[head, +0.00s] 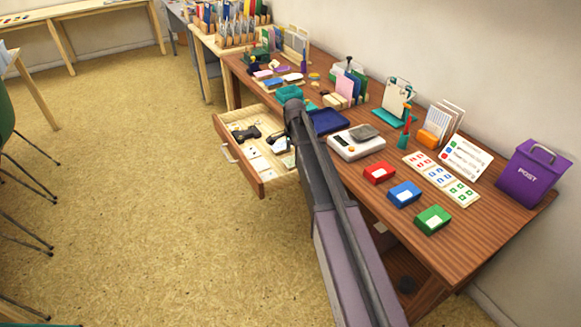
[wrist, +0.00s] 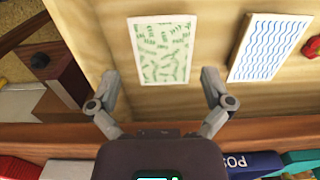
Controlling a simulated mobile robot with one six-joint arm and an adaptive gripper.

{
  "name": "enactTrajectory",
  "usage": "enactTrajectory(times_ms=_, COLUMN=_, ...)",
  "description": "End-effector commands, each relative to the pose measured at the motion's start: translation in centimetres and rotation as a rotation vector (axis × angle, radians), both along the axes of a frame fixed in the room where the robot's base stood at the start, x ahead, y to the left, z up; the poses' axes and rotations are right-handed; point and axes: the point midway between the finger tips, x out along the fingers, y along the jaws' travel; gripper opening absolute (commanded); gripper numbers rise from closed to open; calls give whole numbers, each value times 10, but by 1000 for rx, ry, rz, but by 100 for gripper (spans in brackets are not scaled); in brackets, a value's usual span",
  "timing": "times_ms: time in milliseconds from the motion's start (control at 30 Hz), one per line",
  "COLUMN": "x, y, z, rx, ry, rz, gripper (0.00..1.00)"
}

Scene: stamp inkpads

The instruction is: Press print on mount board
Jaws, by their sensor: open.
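In the wrist view, my gripper (wrist: 160,82) is open and empty over the open wooden drawer. A pale card with green marks (wrist: 163,52) lies flat on the drawer floor ahead, between the line of the two fingers. A white card with blue wavy lines (wrist: 268,47) lies to its right. I cannot tell which thing is the print or the mount board. In the head view, my arm reaches over the desk to the drawer (head: 262,186), and part of the drawer's contents is hidden.
A red round object (wrist: 311,47) sits at the right of the drawer. On the desk are red (head: 379,173), blue (head: 404,194) and green (head: 432,220) inkpads, a white scale (head: 345,150) and a purple POST box (head: 532,172).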

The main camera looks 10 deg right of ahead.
Motion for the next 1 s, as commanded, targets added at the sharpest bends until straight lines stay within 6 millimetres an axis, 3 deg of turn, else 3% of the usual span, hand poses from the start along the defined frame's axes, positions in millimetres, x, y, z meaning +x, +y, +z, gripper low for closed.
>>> enactTrajectory(times_ms=33, x=0, y=0, z=-9, rx=0, ry=0, rz=0, gripper=100)
enactTrajectory(times_ms=300, x=0, y=0, z=-23, rx=0, ry=0, rz=0, gripper=100)
enactTrajectory(times_ms=800, x=0, y=0, z=-26, rx=0, ry=0, rz=0, gripper=100)
enactTrajectory(times_ms=1000, x=0, y=0, z=-26, rx=0, ry=0, rz=0, gripper=70)
